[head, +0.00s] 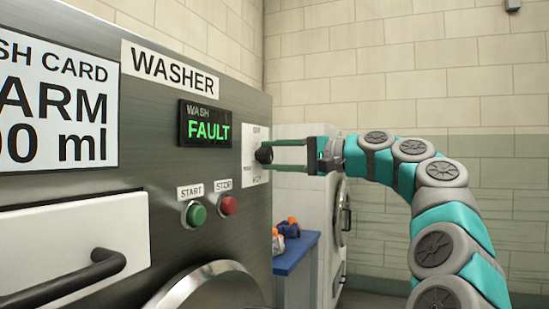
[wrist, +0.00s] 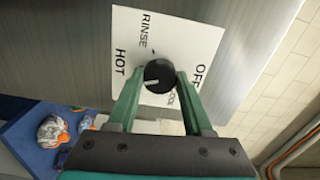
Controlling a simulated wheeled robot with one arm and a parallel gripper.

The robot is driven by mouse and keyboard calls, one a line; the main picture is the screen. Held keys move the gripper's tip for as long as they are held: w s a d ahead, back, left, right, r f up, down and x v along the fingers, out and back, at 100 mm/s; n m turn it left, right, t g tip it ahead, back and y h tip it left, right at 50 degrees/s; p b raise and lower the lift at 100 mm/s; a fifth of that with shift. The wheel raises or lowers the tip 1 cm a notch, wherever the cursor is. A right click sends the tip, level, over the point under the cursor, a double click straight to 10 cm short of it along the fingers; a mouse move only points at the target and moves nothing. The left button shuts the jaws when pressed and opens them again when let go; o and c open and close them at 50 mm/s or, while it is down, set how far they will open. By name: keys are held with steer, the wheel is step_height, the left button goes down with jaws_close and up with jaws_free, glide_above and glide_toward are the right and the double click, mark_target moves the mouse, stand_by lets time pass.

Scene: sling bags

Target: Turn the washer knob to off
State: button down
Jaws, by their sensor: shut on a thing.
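The black washer knob (wrist: 158,75) sits on a white dial plate (wrist: 205,38) marked RINSE, HOT, OFF and a partly hidden word that looks like COOL. A pale line on the knob's face points left and slightly down in the wrist view, on the HOT side, away from OFF. My gripper (wrist: 160,76) has its two green fingers on either side of the knob and is shut on it. In the head view my gripper (head: 275,155) reaches in from the right to the knob (head: 263,154) on the panel. The fingertips hide part of the dial.
The WASHER panel has a display (head: 206,126) reading WASH FAULT, a green START button (head: 196,214) and a red STOP button (head: 228,205). A drawer handle (head: 70,280) juts out at lower left. A blue table (head: 293,252) with bags stands beyond the panel.

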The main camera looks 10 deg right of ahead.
steer(key=n+b, duration=0.1)
steer(key=n, duration=0.3)
steer(key=shift+f+n, duration=0.15)
steer(key=shift+n, duration=0.15)
steer(key=n, duration=0.5)
steer(key=shift+b, duration=0.3)
steer(key=n, duration=0.5)
steer(key=shift+n, duration=0.4)
steer(key=n, duration=0.3)
steer(key=shift+n, duration=0.3)
steer(key=n, duration=0.9)
steer(key=shift+w+n, duration=0.1)
steer(key=shift+n, duration=1.7)
